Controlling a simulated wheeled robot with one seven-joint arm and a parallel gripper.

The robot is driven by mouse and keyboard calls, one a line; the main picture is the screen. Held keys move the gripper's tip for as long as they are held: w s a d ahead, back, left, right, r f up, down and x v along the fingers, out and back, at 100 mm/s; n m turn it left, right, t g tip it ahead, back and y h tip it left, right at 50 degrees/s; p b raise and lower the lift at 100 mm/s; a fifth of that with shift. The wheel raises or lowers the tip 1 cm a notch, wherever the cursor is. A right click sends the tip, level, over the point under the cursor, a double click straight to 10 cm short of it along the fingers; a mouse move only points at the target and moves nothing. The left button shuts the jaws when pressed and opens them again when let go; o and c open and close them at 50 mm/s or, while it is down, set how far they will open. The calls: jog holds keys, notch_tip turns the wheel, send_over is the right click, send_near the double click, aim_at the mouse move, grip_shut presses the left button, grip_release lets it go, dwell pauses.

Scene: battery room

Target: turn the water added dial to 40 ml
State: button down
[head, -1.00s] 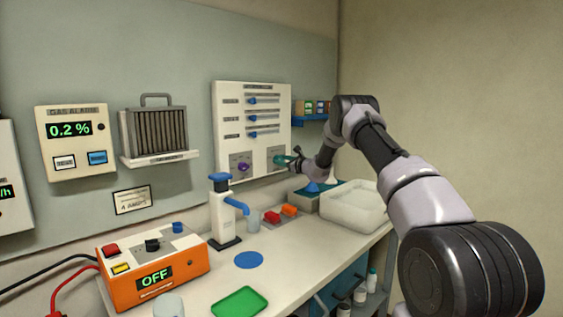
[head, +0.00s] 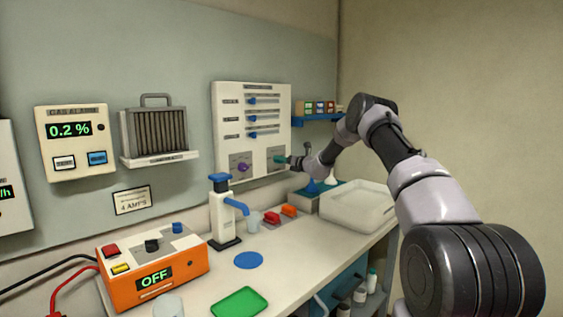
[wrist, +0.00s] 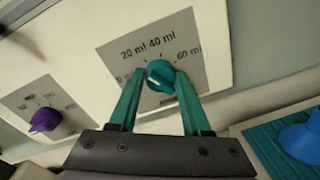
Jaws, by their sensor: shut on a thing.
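The water added dial is a teal knob (wrist: 160,76) on a grey plate (wrist: 112,52) marked 20 ml, 40 ml and 60 ml. A pale mark shows on the knob's lower left face; I cannot tell exactly which value it points to. My gripper (wrist: 159,74) is shut on the knob, with one teal finger on each side. In the head view the teal knob (head: 279,159) is at the lower right of the white wall panel (head: 228,110), and my gripper (head: 287,160) meets it from the right.
A purple knob (wrist: 45,120) is left of the dial. Blue sliders (head: 252,117) are above.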

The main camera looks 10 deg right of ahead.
jog(key=m, duration=0.5)
jog(key=m+y, duration=0.1)
jog(key=m, duration=0.3)
jog(key=shift+d+f+m+g, duration=0.15)
jog(key=shift+f+m+g, duration=0.05)
jog(key=shift+m+g, duration=0.2)
jog(key=shift+m, duration=0.3)
jog(key=shift+c, duration=1.8)
grip_release()
jog(key=shift+r, duration=0.1)
jog(key=v, duration=1)
jog(key=shift+s+d, duration=0.2)
jog(key=shift+s, duration=0.1)
